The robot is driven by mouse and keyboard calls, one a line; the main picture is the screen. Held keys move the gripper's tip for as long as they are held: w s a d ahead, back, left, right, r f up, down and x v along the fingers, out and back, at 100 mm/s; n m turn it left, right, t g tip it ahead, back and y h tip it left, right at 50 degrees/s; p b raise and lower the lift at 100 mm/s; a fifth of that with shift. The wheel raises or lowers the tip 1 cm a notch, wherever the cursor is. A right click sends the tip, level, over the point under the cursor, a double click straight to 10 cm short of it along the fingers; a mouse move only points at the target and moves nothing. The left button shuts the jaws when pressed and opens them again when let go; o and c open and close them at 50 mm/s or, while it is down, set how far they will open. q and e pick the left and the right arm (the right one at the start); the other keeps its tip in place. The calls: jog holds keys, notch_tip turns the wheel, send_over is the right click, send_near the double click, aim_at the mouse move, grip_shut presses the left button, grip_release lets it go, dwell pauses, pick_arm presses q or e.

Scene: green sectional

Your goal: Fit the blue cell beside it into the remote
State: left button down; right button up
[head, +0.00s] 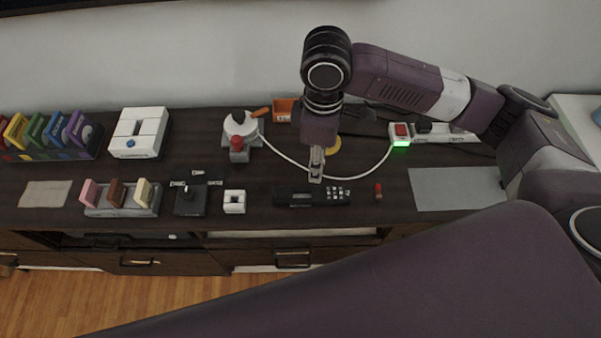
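The remote (291,196) is a dark, flat bar lying near the front edge of the dark cabinet top. Pale buttons cover its right part. A small upright red piece with a dark base (378,191) stands just right of it. I cannot make out a blue cell beside the remote. My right gripper (316,178) points down over the middle of the remote, its tips close to the remote's back edge. Its fingers look narrow from this angle, so I cannot tell if they are open or hold anything. My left gripper is not in view.
A white cable (290,158) runs behind the gripper to a power strip (447,133) with a green light. A small white block (234,202) and a black stand (190,200) are to the left. A grey mat (455,189) lies bare at right.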

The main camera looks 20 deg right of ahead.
notch_tip(320, 180, down, 10)
jog(key=w+a+n+p, duration=0.2)
jog(key=w+n+p, duration=0.1)
jog(key=n, duration=1.7)
jog(key=shift+a+f+p, duration=0.2)
jog(key=shift+a+p, duration=0.15)
jog(key=shift+p, duration=0.05)
